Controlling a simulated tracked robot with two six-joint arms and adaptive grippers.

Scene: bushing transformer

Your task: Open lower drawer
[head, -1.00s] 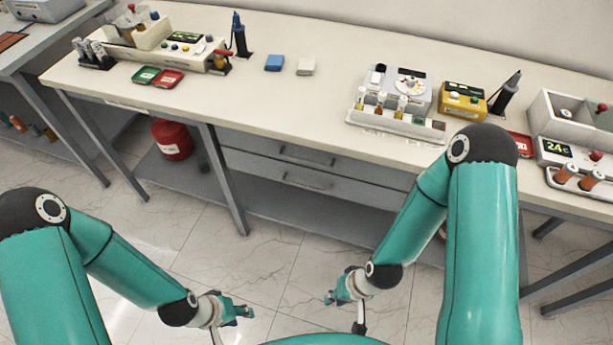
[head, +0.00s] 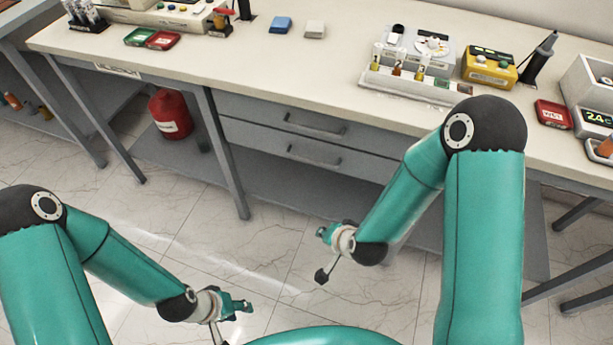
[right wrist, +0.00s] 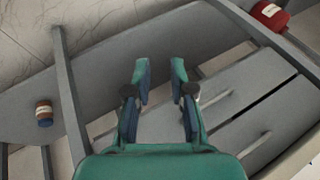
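The grey lower drawer (head: 262,152) sits under the bench, below the upper drawer, and is closed. Its bar handle (head: 314,157) faces me. In the right wrist view the lower drawer's handle (right wrist: 216,102) is to the right of and beyond the fingers. My right gripper (head: 325,233) is in front of the drawers, apart from them. In the right wrist view its fingers (right wrist: 160,76) are spread with nothing between them. My left gripper (head: 238,305) is low over the floor at lower left, away from the drawers, and looks open and empty.
The upper drawer (head: 245,107) is closed too. A red canister (head: 170,115) stands on the lower shelf (head: 285,190) left of the drawers. A bench leg (head: 226,160) stands at the drawers' left side. The floor ahead is clear.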

